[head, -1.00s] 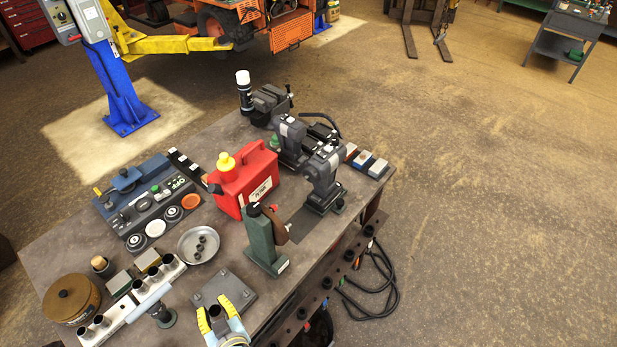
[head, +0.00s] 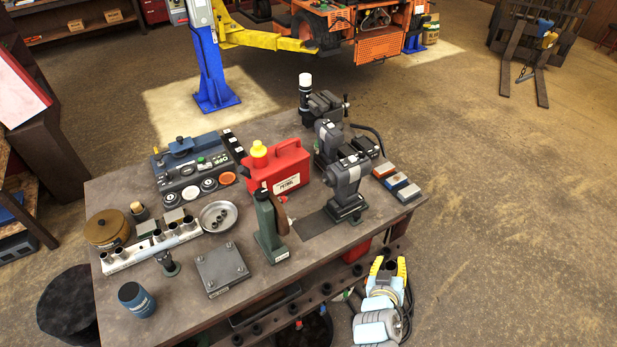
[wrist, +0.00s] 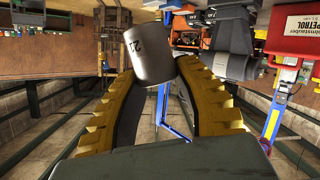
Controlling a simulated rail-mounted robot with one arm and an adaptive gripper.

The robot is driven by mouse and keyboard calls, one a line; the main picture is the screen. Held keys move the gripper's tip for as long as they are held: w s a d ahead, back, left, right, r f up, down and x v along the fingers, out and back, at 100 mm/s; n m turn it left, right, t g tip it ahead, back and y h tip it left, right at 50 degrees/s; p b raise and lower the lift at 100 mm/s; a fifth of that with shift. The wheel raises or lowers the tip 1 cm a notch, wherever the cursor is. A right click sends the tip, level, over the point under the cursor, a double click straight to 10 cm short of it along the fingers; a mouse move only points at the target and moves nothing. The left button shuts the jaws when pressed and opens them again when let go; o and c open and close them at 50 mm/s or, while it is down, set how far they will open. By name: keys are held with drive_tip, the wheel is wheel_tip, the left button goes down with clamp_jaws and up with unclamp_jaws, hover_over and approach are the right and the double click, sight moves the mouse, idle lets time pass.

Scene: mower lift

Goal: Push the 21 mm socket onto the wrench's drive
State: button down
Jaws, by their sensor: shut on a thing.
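The 21 mm socket (wrist: 148,52) is a grey metal cylinder marked "21" in the wrist view. My gripper (wrist: 152,76) is shut on it, with the yellow ribbed fingers on either side. In the head view my gripper (head: 388,268) is beyond the bench's front edge at the right, and the socket is only a dark shape between the fingers. A green upright stand (head: 268,232) on the bench has a brown part (head: 281,215) with a small pale tip facing right. I cannot tell for sure whether this is the wrench and its drive. My gripper is apart from it.
A socket rail (head: 122,262) with several sockets, a steel plate (head: 222,270), a blue mug (head: 136,299) and a parts dish (head: 230,208) are on the bench. A red petrol can (head: 290,170) and a bench grinder (head: 346,183) stand behind the green stand.

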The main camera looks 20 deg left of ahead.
drive_tip(key=w+a+r+n+t+y+p, duration=0.2)
drive_tip(key=w+a+n, duration=0.85)
drive_tip(key=w, duration=0.35)
drive_tip(key=w+a+r+n+y+p, duration=0.1)
drive_tip(key=a+n+y, duration=0.3)
drive_tip(key=a, duration=0.6)
drive_tip(key=w+a+r+n+y, duration=0.25)
drive_tip(key=a+n, duration=0.25)
drive_tip(key=a, duration=0.5)
drive_tip(key=shift+y, duration=0.35)
drive_tip(key=f+b, duration=0.1)
drive_tip(key=f, duration=0.1)
drive_tip(key=f+b, duration=0.1)
drive_tip(key=b, duration=0.1)
drive_tip(key=f+b, duration=0.1)
drive_tip(key=f, duration=0.1)
drive_tip(key=shift+w+d+f+b, duration=0.3)
drive_tip(key=shift+w+d+f, duration=0.05)
drive_tip(key=shift+s, duration=0.1)
drive_tip(key=shift+w+d+b, duration=0.65)
drive_tip(key=shift+w, duration=0.1)
idle(0.7)
